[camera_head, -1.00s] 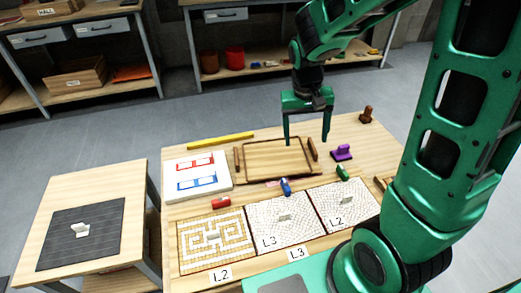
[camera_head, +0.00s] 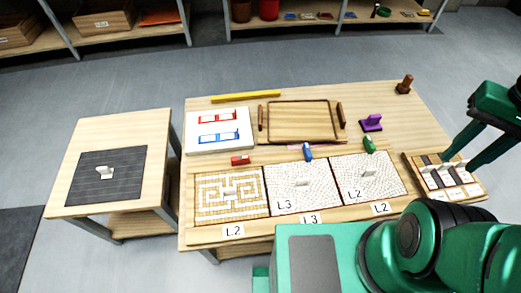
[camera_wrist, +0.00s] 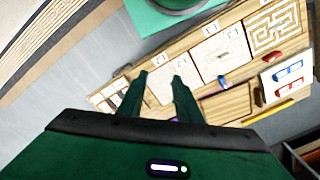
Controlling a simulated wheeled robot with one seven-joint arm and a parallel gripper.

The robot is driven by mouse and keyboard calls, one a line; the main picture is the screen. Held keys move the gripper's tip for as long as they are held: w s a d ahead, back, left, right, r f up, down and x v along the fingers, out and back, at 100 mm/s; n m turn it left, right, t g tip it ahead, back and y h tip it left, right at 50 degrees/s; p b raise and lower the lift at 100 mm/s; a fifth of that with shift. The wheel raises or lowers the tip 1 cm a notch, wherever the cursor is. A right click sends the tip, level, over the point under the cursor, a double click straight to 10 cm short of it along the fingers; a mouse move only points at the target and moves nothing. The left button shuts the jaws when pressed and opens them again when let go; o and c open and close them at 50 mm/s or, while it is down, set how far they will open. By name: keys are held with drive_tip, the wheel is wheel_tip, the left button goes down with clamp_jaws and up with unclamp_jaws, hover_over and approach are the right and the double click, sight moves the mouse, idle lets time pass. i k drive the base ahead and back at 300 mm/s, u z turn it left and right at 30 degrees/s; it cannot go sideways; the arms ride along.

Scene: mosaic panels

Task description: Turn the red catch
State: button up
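The red catch (camera_head: 240,160) is a small red block at the back edge of the left mosaic panel (camera_head: 205,209), which has a tan maze pattern. In the wrist view the red catch (camera_wrist: 272,57) lies toward the right. A blue catch (camera_head: 308,151) and a green catch (camera_head: 369,144) sit behind the middle and right panels. My gripper (camera_head: 459,160) is open and empty at the right of the table, near a small slotted tray (camera_head: 412,166), well apart from the red catch. Its spread fingers also show in the wrist view (camera_wrist: 160,76).
A wooden tray (camera_head: 302,137), a white board with red and blue outlines (camera_head: 219,147), a yellow bar (camera_head: 246,96), a purple piece (camera_head: 371,123) and a brown peg (camera_head: 404,85) are on the table. A side table (camera_head: 128,127) holds a dark panel.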

sight(243, 160)
drive_tip(key=z, duration=0.45)
drive_tip(key=k, duration=1.9)
drive_tip(key=u, duration=0.75)
drive_tip(key=i, duration=1.65)
drive_tip(key=z, duration=0.05)
